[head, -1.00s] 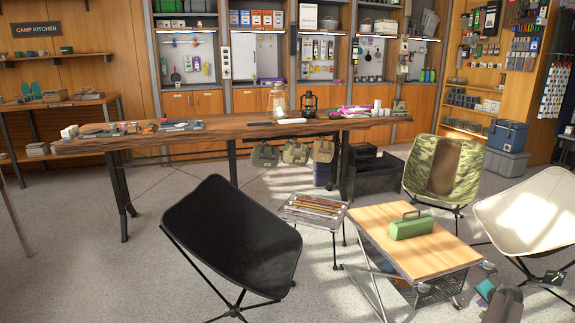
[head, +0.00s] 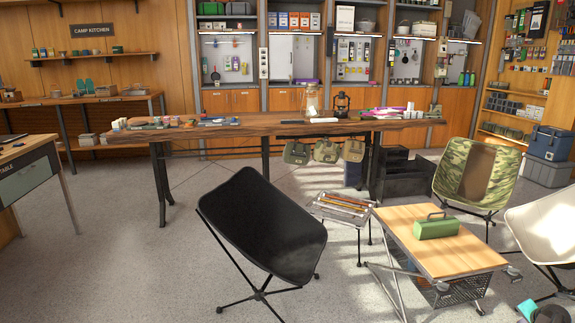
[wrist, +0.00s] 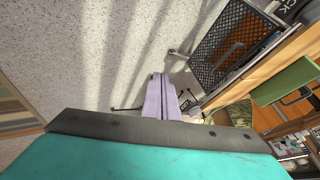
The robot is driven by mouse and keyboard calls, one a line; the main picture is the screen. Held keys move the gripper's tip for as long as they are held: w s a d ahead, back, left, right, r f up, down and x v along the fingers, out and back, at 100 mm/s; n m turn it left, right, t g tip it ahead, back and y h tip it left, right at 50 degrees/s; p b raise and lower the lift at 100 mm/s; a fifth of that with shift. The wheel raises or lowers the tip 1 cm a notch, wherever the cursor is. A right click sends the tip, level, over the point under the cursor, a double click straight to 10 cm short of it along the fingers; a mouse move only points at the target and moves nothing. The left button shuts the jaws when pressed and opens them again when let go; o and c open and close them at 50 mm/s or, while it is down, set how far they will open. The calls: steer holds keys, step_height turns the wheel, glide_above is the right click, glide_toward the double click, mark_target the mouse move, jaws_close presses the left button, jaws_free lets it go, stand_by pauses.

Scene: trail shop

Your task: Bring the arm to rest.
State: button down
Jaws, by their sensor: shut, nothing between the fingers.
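My gripper (wrist: 160,79) shows in the wrist view as two lavender fingers lying together, shut and empty. A dark bar and a teal surface of my own arm fill the bottom of that view. In the head view a teal and dark grey part of my arm (head: 529,309) shows at the bottom right corner, beside the low wooden-topped table (head: 400,222). The fingers cannot be made out in the head view. The green case (head: 436,227) stands on the low table and also shows at the right of the wrist view (wrist: 287,82).
A black chair (head: 262,225), a camouflage chair (head: 460,180) and a cream chair (head: 545,220) stand around the low table. A black mesh basket (wrist: 225,48) hangs under it. A long wooden table (head: 235,129) stands behind. Bare floor lies at left.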

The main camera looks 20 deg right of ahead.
steer(key=w+a+f+n+y+p, duration=0.1)
steer(key=w+a+n+y+p, duration=0.15)
steer(key=w+a, duration=0.9)
steer(key=w+a+f+n+y+p, duration=0.15)
steer(key=w+a+p, duration=0.25)
steer(key=w+a, duration=0.7)
steer(key=w+a+f+n+g+y+p, duration=0.1)
steer(key=w+a+f+n+p, duration=0.2)
steer(key=a, duration=1.3)
steer(key=w+a+f+n+y+p, duration=0.2)
steer(key=w+a+p, duration=0.2)
steer(key=a, duration=1.2)
steer(key=s+a+n+g+p, duration=0.2)
steer(key=s+a, duration=0.3)
steer(key=a, duration=0.4)
steer(key=s+a+n+g+y+p, duration=0.1)
steer(key=s+a+p, duration=0.2)
steer(key=s+a, duration=0.45)
steer(key=s+a+n+g+p, duration=0.2)
steer(key=s+a, duration=0.2)
steer(key=a, duration=0.7)
steer(key=s+a+r+n+g+h+p, duration=0.1)
steer(key=s+r+n+g, duration=0.1)
steer(key=s, duration=0.8)
steer(key=s+a+r+n+g+h+p, duration=0.1)
steer(key=s+r, duration=0.3)
steer(key=s, duration=0.7)
steer(key=shift+s+a+r+n+g+p, duration=0.25)
steer(key=shift+a+n+g+p, duration=0.15)
steer(key=shift+a+n+g, duration=0.35)
